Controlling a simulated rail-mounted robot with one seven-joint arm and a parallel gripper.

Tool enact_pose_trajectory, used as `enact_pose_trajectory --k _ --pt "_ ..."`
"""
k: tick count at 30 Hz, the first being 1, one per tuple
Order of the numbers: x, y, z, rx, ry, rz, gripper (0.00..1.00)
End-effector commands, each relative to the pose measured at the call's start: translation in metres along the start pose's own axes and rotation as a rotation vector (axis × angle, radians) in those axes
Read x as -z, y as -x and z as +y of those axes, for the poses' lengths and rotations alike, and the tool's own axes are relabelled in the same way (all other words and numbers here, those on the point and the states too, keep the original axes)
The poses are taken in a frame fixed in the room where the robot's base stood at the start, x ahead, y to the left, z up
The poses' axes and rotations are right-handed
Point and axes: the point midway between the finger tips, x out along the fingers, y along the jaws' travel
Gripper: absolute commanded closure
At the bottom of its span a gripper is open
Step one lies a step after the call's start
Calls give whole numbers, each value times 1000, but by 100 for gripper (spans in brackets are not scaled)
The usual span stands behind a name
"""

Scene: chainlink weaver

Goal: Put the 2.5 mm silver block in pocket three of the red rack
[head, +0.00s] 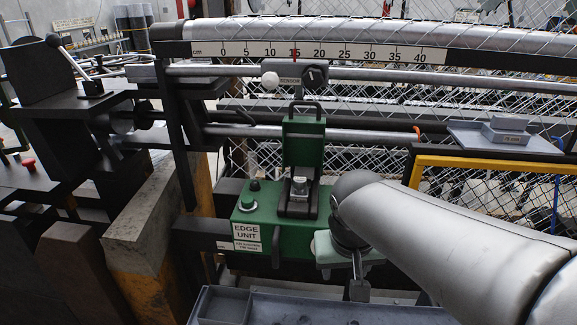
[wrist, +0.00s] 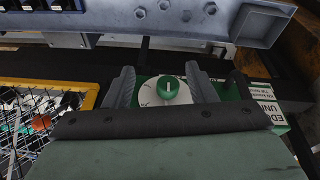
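A grey-silver block (head: 507,130) with a small label, too small to read, sits on a grey tray (head: 470,142) at the right in the head view. A small silver piece (head: 300,186) sits in the green edge unit (head: 262,222); I cannot tell if either is the 2.5 mm block. No red rack is recognizable in either view. My gripper (head: 358,288) is low, right of the edge unit. In the wrist view my gripper (wrist: 162,88) has its two fingers spread, with a green knob (wrist: 168,87) on a white dial showing between them; nothing is held.
A ruled bar (head: 320,53) and rails cross behind the edge unit. A yellow frame (head: 490,161) and chain-link mesh stand at right. Dark blue bins (wrist: 42,5) show at upper left.

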Motion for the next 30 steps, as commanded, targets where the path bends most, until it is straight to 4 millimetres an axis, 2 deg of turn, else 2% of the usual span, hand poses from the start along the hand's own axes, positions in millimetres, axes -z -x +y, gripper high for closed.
enact_pose_trajectory --k 1,3,6,9,12,16,25,30 --pt "31 6 -12 -11 -7 65 49" --pt "71 24 -25 -25 -38 155 49" --pt "118 51 -45 -28 -84 273 49" --pt "150 73 -61 -20 -125 361 49" --pt "166 87 -70 -12 -151 411 49" --pt "174 84 -72 -10 -162 427 49" --pt "196 28 -69 -12 -163 424 49" --pt "207 7 -68 -10 -163 425 49"
